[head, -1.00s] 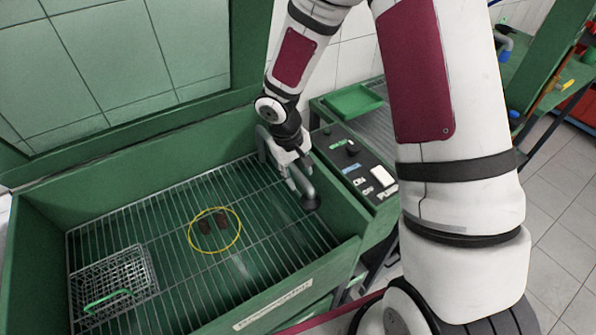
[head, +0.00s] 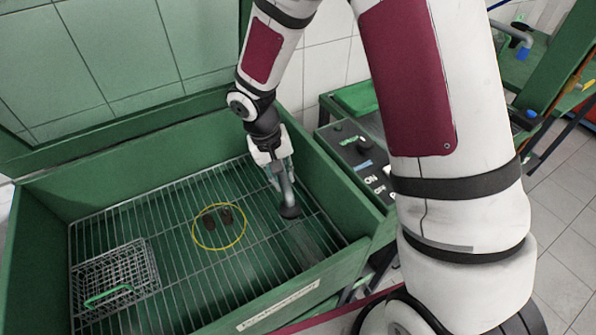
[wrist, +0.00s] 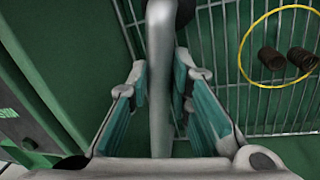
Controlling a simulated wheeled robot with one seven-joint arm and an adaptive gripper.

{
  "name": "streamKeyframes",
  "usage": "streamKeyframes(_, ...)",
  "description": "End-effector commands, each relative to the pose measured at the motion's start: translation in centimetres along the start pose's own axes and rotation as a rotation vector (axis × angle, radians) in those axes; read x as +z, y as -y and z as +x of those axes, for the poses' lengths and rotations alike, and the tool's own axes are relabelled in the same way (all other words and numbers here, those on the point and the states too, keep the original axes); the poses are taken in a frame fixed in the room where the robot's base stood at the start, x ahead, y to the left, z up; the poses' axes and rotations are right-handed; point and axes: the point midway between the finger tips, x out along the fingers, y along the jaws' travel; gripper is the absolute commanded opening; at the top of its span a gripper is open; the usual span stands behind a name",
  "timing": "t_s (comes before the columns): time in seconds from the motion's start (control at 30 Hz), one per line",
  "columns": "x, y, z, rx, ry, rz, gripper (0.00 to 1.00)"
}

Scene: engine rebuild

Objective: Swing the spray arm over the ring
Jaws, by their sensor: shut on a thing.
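The spray arm (head: 286,188) is a grey metal tube with a dark round nozzle (head: 289,211) at its end, over the right part of the washer's rack. My gripper (head: 274,164) is shut on the tube. In the wrist view, the tube (wrist: 160,75) runs between the finger pads of my gripper (wrist: 160,100). The yellow ring (head: 196,238) lies on the rack, left of the nozzle and apart from it. It shows at the upper right of the wrist view (wrist: 243,53). Two dark brown ribbed parts (head: 210,222) lie inside the ring.
The rack (head: 190,275) sits in a green washer tub (head: 40,215) with raised walls. A wire basket (head: 125,262) with a green handle stands at the left. A control panel (head: 350,150) is beyond the right wall. The rack between nozzle and ring is clear.

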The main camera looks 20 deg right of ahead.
Motion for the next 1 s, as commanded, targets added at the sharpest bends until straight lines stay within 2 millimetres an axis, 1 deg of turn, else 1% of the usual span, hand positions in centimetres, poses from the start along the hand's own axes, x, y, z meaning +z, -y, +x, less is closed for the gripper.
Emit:
streamKeyframes(0.03,-0.3,1.4,-0.1,-0.001,0.003,0.037,0.00)
streamKeyframes(0.2,-0.9,5.3,-0.8,-0.001,0.036,0.196,0.00)
streamKeyframes(0.3,-1.5,7.4,-1.3,-0.003,0.054,0.289,0.00)
streamKeyframes(0.5,-3.0,11.0,-2.0,-0.002,0.088,0.454,0.00)
streamKeyframes(0.6,-3.9,12.4,-2.3,-0.002,0.101,0.522,0.00)
streamKeyframes(0.73,-4.8,13.7,-2.6,-0.003,0.115,0.595,0.00)
streamKeyframes(1.0,-6.0,15.2,-3.0,-0.001,0.133,0.680,0.00)
